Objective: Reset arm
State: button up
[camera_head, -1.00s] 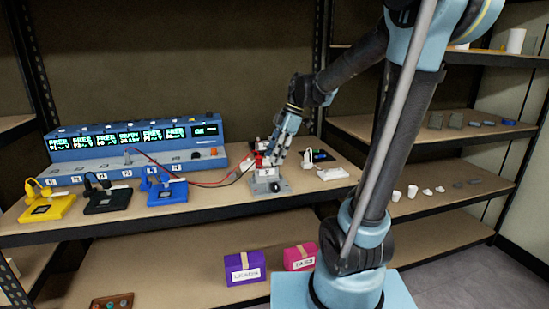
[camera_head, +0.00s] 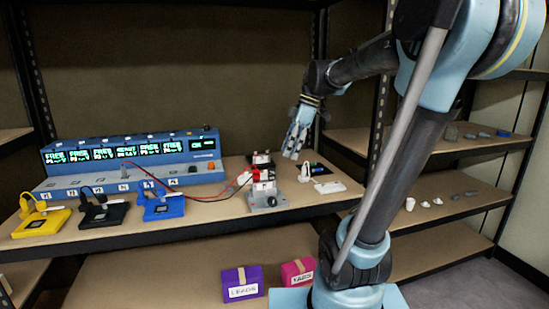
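My arm rises from its pale blue base at the lower right, with the elbow at the upper right. Its forearm reaches left and down over the shelf. My gripper (camera_head: 297,141) points down above the back right of the shelf, to the upper right of a grey and red fixture (camera_head: 265,190). It looks apart from the fixture. The fingers are small and seen from the side, so I cannot tell whether they are open or shut. I see nothing held in it.
A blue instrument with several displays (camera_head: 130,155) stands on the shelf (camera_head: 225,208), red and black leads running to the fixture. Yellow (camera_head: 42,222), black (camera_head: 103,214) and blue (camera_head: 163,206) devices stand in front. Purple (camera_head: 243,283) and pink (camera_head: 298,272) boxes lie below.

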jog(key=s+d+f+m+t+h, duration=0.1)
jog(key=s+d+f+m+h, duration=0.1)
jog(key=s+d+f+m, duration=0.4)
jog(key=s+d+f+m+t+h, duration=0.1)
jog(key=s+d+f+m+t, duration=0.1)
jog(key=s+d+f+m, duration=0.4)
jog(key=s+f+m, duration=0.4)
jog(key=f+m, duration=0.2)
jog(key=f, duration=0.2)
jog(key=shift+s+d+f+h, duration=0.15)
jog(key=shift+s+f+h, duration=0.25)
